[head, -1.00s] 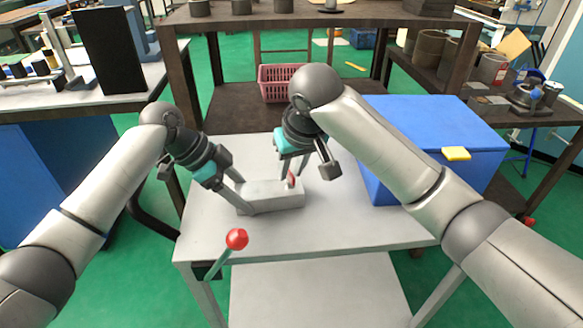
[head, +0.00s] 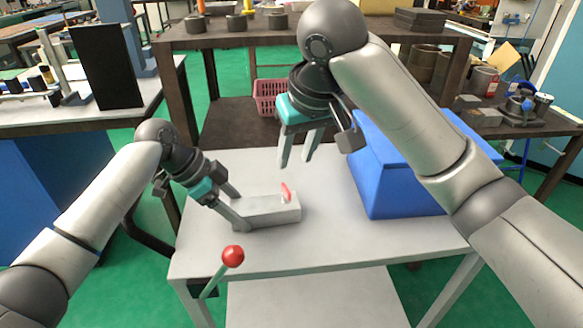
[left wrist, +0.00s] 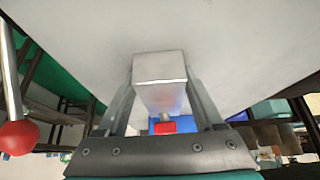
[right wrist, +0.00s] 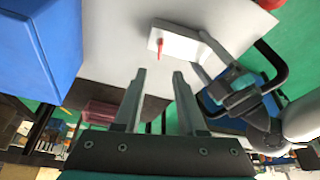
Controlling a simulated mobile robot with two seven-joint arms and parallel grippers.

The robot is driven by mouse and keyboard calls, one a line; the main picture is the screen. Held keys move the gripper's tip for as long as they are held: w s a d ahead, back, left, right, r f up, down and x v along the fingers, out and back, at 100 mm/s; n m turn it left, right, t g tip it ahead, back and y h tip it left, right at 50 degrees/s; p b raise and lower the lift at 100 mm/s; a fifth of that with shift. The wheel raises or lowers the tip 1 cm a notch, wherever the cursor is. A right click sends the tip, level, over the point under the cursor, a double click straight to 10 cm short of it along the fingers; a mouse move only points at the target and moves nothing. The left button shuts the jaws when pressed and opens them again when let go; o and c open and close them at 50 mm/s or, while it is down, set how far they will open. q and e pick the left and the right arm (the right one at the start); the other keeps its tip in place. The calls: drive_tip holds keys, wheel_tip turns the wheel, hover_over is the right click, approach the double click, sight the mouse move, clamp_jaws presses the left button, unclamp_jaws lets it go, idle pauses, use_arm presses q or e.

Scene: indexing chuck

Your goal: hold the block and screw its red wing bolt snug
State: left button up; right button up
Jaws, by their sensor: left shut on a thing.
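The light grey block (head: 266,211) lies on the grey table. Its red wing bolt (head: 286,191) stands up near the block's right end. My left gripper (head: 238,208) is shut on the block's left end; the left wrist view shows the block (left wrist: 160,68) between the two fingers. My right gripper (head: 296,163) is open and empty, raised above and behind the bolt, apart from it. In the right wrist view the block (right wrist: 178,42) and the red wing (right wrist: 160,43) show beyond the open fingertips (right wrist: 158,72).
A blue box (head: 395,180) stands on the table's right side. A red ball-topped lever (head: 233,256) rises at the table's front left edge. A pink basket (head: 270,96) sits on the shelf behind. The table's front right is clear.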

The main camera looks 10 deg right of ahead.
sight(286, 187)
drive_tip(key=shift+v, duration=0.75)
drive_tip(key=shift+f, duration=0.1)
drive_tip(key=x, duration=1.2)
drive_tip(key=shift+c, duration=0.2)
clamp_jaws()
